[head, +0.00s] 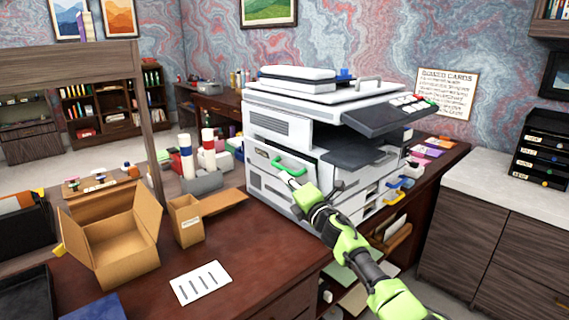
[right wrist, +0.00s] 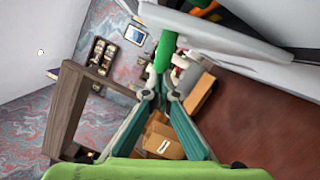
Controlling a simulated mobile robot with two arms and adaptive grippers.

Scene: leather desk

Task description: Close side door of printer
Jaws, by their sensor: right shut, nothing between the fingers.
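The large white and grey printer (head: 275,128) stands on the desk. Its side door (head: 262,163) is on the left-facing side and carries a green handle (head: 290,163). The door appears to stand out from the body, but how far is hard to tell. My right gripper (head: 291,180) is shut and empty, its fingertips at the door just below the handle. In the right wrist view the green handle (right wrist: 164,52) shows just beyond the fingertips (right wrist: 161,92); whether they touch is unclear. My left gripper is not in view.
An open cardboard box (head: 118,245), a smaller box (head: 187,222) and a paper sheet (head: 200,283) lie on the brown desk (head: 255,240) left of the printer. A white-topped cabinet (head: 500,185) stands at right. The desk front before the printer is clear.

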